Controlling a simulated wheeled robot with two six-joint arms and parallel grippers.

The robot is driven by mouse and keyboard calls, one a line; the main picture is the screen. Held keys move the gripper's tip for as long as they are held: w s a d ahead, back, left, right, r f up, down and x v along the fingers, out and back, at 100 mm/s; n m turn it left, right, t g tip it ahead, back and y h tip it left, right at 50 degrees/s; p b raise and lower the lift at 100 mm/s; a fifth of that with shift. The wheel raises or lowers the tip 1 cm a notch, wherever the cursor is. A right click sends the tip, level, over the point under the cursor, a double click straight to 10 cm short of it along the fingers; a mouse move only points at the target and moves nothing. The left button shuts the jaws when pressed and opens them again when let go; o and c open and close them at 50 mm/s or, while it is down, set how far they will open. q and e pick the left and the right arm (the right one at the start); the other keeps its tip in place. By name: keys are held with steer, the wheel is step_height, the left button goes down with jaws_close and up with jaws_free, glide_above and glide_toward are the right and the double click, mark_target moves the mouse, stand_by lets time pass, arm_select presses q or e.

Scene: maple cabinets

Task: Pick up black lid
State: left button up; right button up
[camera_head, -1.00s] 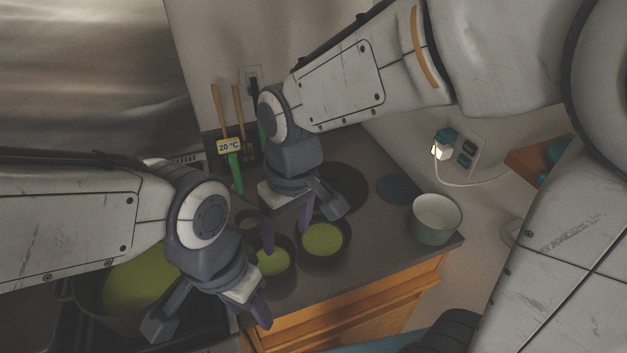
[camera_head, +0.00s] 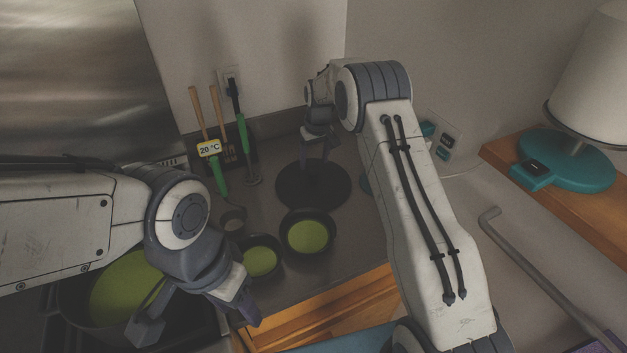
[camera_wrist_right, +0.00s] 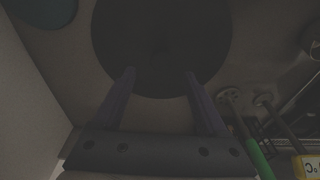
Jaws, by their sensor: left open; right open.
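The black lid (camera_head: 312,188) is a flat dark disc lying on the grey counter, behind the bowls. In the right wrist view the black lid (camera_wrist_right: 160,45) fills the upper middle. My right gripper (camera_head: 316,154) is over the lid's far edge in the head view. In its wrist view my right gripper (camera_wrist_right: 160,75) is open, with its two fingertips apart over the lid's near rim and nothing between them. I cannot tell whether they touch it. My left gripper (camera_head: 200,325) is open and empty at the lower left, by the large pot.
Two dark bowls of green soup (camera_head: 307,236) (camera_head: 260,261) stand in front of the lid. A large pot (camera_head: 115,295) is at lower left. Green-handled utensils (camera_head: 243,135) stand by the wall. A teal disc (camera_wrist_right: 45,10) lies beside the lid. A lamp (camera_head: 592,80) stands at right.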

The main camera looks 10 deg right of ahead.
mark_target(313, 172)
step_height(313, 172, down, 6)
steer(key=p, duration=0.3)
steer(key=shift+w+a+r, duration=0.1)
steer(key=shift+w+r, duration=0.05)
steer(key=shift+r, duration=0.1)
steer(key=shift+f, duration=0.25)
steer(key=shift+w+r, duration=0.1)
jaws_close()
